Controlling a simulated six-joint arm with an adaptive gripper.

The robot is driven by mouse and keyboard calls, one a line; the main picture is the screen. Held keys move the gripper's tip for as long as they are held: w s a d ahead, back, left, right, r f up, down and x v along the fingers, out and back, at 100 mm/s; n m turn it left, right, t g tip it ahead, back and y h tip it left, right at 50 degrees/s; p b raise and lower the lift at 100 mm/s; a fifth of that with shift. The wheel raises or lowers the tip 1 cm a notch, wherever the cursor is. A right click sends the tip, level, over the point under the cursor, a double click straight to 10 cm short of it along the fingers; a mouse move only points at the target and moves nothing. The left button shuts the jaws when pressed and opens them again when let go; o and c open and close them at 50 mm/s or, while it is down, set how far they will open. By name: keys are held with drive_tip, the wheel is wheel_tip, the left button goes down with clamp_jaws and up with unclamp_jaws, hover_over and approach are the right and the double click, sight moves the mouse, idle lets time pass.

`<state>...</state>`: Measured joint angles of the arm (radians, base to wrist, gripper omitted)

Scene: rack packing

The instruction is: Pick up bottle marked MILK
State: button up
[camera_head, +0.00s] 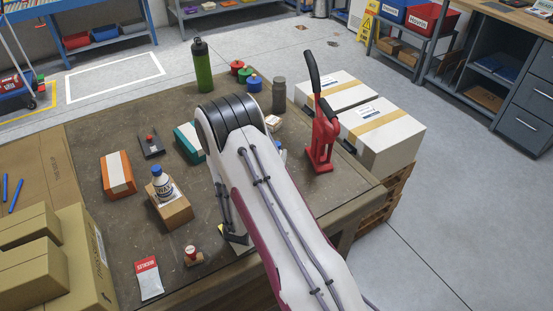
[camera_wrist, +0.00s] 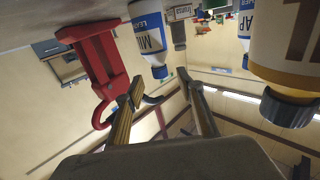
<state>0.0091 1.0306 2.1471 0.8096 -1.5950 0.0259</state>
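The bottle on the cardboard box in that view (camera_head: 163,186) has a different label, which seems to read "WAX".
A red lever tool (camera_head: 322,140) stands at the table's right; it also shows left of my fingers in the wrist view (camera_wrist: 97,68). A blue-labelled bottle (camera_wrist: 245,20) and a large bottle with a dark cap (camera_wrist: 292,105) are at right. White cartons (camera_head: 385,130) stand beyond the table.

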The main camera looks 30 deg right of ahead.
sight(277, 144)
drive_tip(key=shift+x, duration=2.55)
clamp_jaws()
